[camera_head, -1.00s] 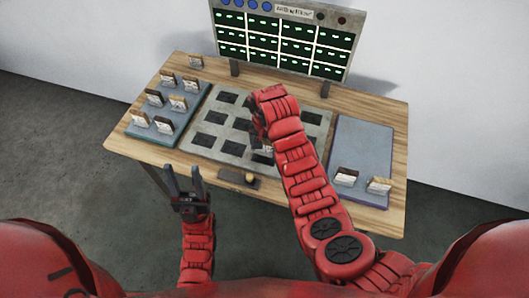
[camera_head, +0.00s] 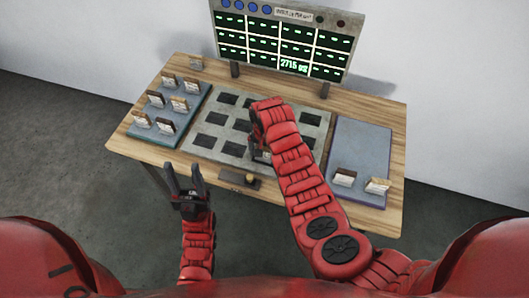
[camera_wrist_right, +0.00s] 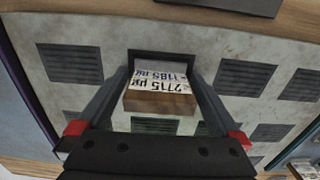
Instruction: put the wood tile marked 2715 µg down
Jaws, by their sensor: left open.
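The wood tile marked 2715 µg (camera_wrist_right: 160,103) is between the fingers of my right gripper (camera_head: 260,147), at a dark square recess (camera_wrist_right: 162,58) of the grey plate (camera_head: 212,157). The fingers appear to touch its two sides. Its white label reads upside down in the right wrist view, with a second line, 1185 µg. I cannot tell whether the tile rests on the recess floor. My right arm hides most of it in the head view. My left gripper (camera_head: 184,178) is open and empty, before the table's front edge.
A display board (camera_head: 285,38) at the back shows 2715 µg in a bottom-row cell. A left pad (camera_head: 150,135) holds several tiles; a right pad (camera_head: 358,150) holds two near its front. A small box with a yellowish knob (camera_head: 249,178) sits at the front edge.

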